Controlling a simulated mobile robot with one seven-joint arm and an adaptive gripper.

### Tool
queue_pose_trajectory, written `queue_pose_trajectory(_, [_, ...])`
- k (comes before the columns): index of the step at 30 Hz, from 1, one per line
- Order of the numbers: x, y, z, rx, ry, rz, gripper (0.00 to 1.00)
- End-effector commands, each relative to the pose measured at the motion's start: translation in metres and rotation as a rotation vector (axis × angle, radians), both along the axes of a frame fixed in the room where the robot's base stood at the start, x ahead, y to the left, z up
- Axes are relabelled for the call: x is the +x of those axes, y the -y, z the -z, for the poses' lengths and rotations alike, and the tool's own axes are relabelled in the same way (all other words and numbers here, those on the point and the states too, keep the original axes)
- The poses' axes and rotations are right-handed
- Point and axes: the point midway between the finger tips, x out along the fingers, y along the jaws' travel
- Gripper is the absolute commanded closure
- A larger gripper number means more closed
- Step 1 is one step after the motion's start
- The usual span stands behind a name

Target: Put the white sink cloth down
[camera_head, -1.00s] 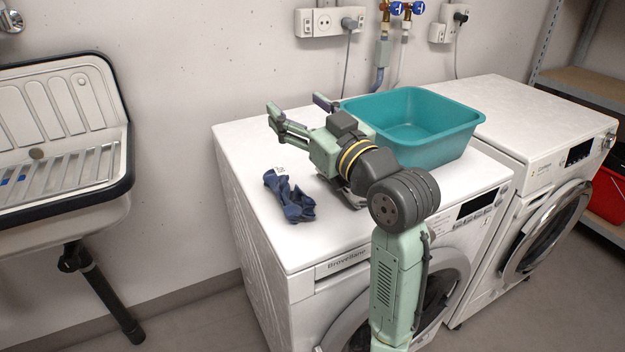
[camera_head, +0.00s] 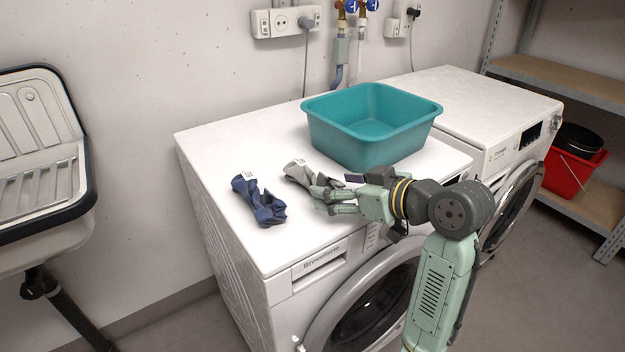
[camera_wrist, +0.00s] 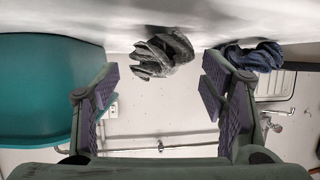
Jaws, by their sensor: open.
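A crumpled pale grey-white cloth with a small tag (camera_head: 297,172) lies on the white top of the left washing machine (camera_head: 235,145), left of the teal tub. It also shows in the wrist view (camera_wrist: 160,54), shaded grey, ahead of the fingers and framed by the gap between them. My gripper (camera_head: 336,193) is open, low over the machine top at the cloth's right and front side. In the wrist view its fingers (camera_wrist: 160,92) are wide apart with nothing between them. In the head view the fingers hide part of the cloth's right end.
A dark blue cloth (camera_head: 259,201) lies left of the pale one. The empty teal tub (camera_head: 372,142) stands behind my gripper. A second machine (camera_head: 480,98) is at right, a sink (camera_head: 40,150) at left, and a red bucket (camera_head: 572,170) on shelving.

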Motion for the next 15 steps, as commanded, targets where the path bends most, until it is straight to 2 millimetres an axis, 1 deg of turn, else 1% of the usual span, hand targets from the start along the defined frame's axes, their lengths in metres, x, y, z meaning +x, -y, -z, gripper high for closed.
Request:
queue_pose_trajectory(5, [0.016, -0.02, 0.002, 0.0, -0.003, -0.003, 0.34])
queue_pose_trajectory(9, [0.029, -0.032, 0.01, 0.001, -0.002, -0.002, 0.34])
queue_pose_trajectory(15, [0.033, -0.035, 0.014, -0.001, -0.001, 0.0, 0.34])
